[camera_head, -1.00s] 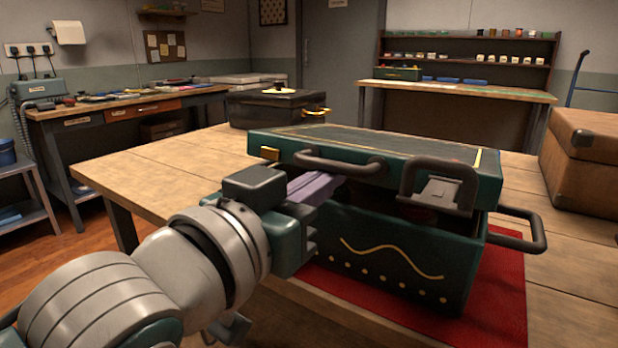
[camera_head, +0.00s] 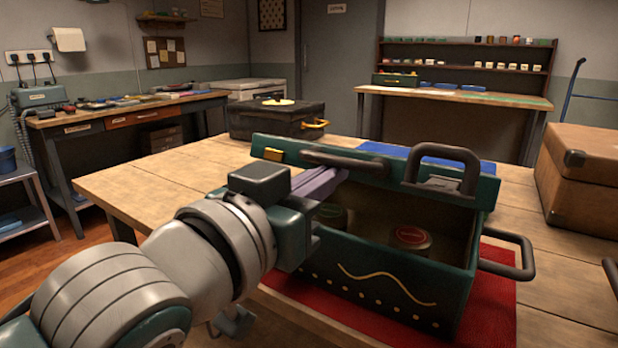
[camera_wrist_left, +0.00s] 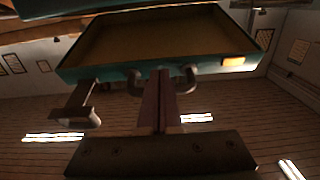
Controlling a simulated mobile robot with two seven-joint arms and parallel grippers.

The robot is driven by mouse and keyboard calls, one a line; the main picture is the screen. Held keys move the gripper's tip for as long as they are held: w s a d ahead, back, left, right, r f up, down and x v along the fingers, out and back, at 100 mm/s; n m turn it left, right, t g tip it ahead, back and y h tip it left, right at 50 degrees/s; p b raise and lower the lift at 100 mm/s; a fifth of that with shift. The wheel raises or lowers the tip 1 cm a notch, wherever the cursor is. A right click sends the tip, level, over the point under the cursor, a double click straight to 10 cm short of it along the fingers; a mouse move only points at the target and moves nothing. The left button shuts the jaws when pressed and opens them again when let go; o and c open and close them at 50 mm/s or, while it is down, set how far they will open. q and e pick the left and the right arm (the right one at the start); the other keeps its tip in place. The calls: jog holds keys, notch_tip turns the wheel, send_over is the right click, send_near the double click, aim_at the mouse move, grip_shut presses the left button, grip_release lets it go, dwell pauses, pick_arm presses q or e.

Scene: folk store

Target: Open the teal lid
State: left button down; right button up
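The dark teal box (camera_head: 350,283) stands on a red mat (camera_head: 487,300). Its teal lid (camera_head: 375,175) is tilted up, and the box interior shows beneath it. The lid has a dark front handle (camera_head: 345,158), a large looped handle (camera_head: 442,165) and a yellow latch (camera_head: 273,154). My left gripper (camera_head: 322,184) is at the front handle, its purple fingers close together. In the left wrist view, the fingers (camera_wrist_left: 158,95) overlap the handle and appear shut on it, below the lid's brown inside (camera_wrist_left: 165,40). My right gripper is not in view.
Inside the box are a red-topped tin (camera_head: 410,237) and a greenish tin (camera_head: 331,214). A black box (camera_head: 275,120) stands behind left, a brown case (camera_head: 590,185) to the right. A blue sheet (camera_head: 395,150) lies behind the lid. The table's left part is bare.

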pick_arm(q)
jog(key=shift+r, duration=0.45)
jog(key=shift+w+d+r+p, duration=0.15)
jog(key=shift+w+r+p, duration=0.1)
jog(key=shift+r+p, duration=0.35)
jog(key=shift+w+d+r+p, duration=0.15)
jog(key=shift+w+r+p, duration=0.05)
jog(key=shift+r+p, duration=0.35)
jog(key=shift+r, duration=0.15)
jog(key=shift+w+d+r+p, duration=0.2)
jog(key=shift+r+p, duration=0.15)
jog(key=shift+r, duration=0.15)
jog(key=shift+w+d+r+p, duration=0.15)
jog(key=shift+w+r+p, duration=0.15)
jog(key=shift+r, duration=0.35)
